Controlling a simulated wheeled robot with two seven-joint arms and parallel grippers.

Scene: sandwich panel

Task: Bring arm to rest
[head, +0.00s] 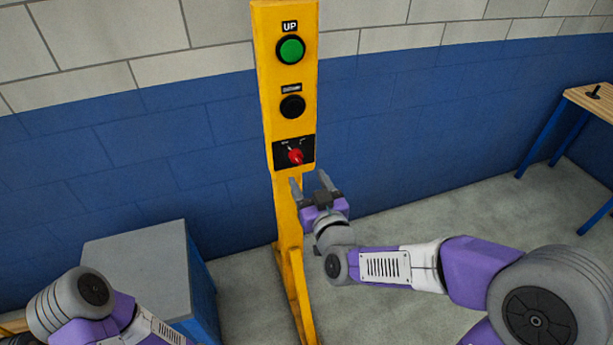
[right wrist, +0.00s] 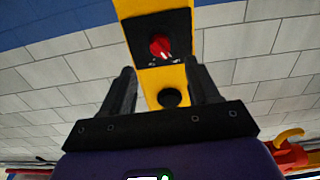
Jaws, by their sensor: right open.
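A yellow control post (head: 283,215) stands in front of the wall. It carries a green UP button (head: 291,50), a black button (head: 292,106) below it, and a red switch (head: 295,156) on a black plate. My right gripper (head: 311,180) is open and empty, just below and in front of the red switch. In the right wrist view, the red switch (right wrist: 160,46) shows beyond the two fingers (right wrist: 160,82), with a gap between them and nothing held. My left arm shows at the lower left of the head view; its gripper is out of view.
A grey-topped blue cabinet (head: 135,260) stands left of the post. A wooden bench (head: 590,101) with blue legs is at the far right. Behind is a blue and white block wall (head: 420,110). Grey floor (head: 245,310) is clear around the post.

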